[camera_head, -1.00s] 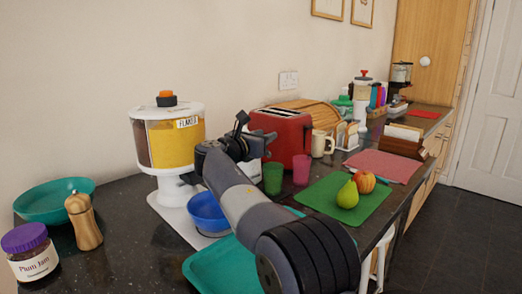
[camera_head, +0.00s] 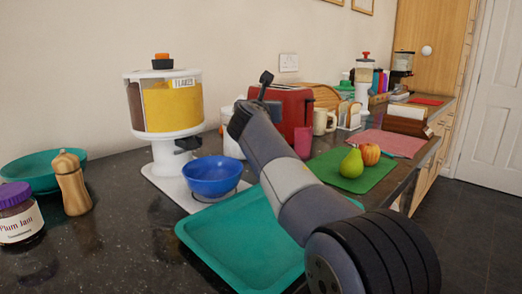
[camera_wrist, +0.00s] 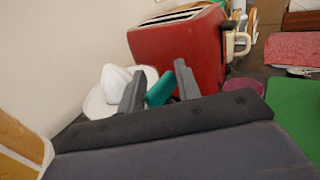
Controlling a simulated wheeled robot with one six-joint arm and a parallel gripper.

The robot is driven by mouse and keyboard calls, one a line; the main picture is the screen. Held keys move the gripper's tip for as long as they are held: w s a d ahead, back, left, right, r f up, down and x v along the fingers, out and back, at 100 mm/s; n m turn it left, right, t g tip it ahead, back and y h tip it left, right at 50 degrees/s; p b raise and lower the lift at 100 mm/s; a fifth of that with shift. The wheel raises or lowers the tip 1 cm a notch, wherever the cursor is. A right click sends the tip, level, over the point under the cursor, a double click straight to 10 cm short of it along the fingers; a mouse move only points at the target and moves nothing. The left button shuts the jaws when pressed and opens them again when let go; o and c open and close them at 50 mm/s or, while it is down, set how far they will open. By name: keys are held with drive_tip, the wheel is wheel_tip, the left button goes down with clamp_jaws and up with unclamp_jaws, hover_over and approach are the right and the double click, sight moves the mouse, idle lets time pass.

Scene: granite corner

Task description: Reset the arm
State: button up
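My gripper (camera_wrist: 158,70) shows in the wrist view with its two dark fingers apart. A teal-green piece, apparently the green cup (camera_wrist: 160,91), shows between and beyond the fingers; I see no grip on it. In the head view my arm reaches up and away over the counter, and its end hides most of the gripper in front of the red toaster (camera_head: 293,112). The toaster also fills the upper middle of the wrist view (camera_wrist: 175,48). The green cup is hidden behind my arm in the head view.
A teal tray (camera_head: 215,245) lies under my arm. A blue bowl (camera_head: 212,177) sits below the cereal dispenser (camera_head: 172,108). The pink cup (camera_head: 303,143) stands close beside my arm.

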drive_tip(key=shift+r+n+y+p, duration=0.1)
drive_tip(key=shift+n+y+p, duration=0.25)
drive_tip(key=shift+n+y, duration=0.45)
drive_tip(key=shift+y, duration=0.3)
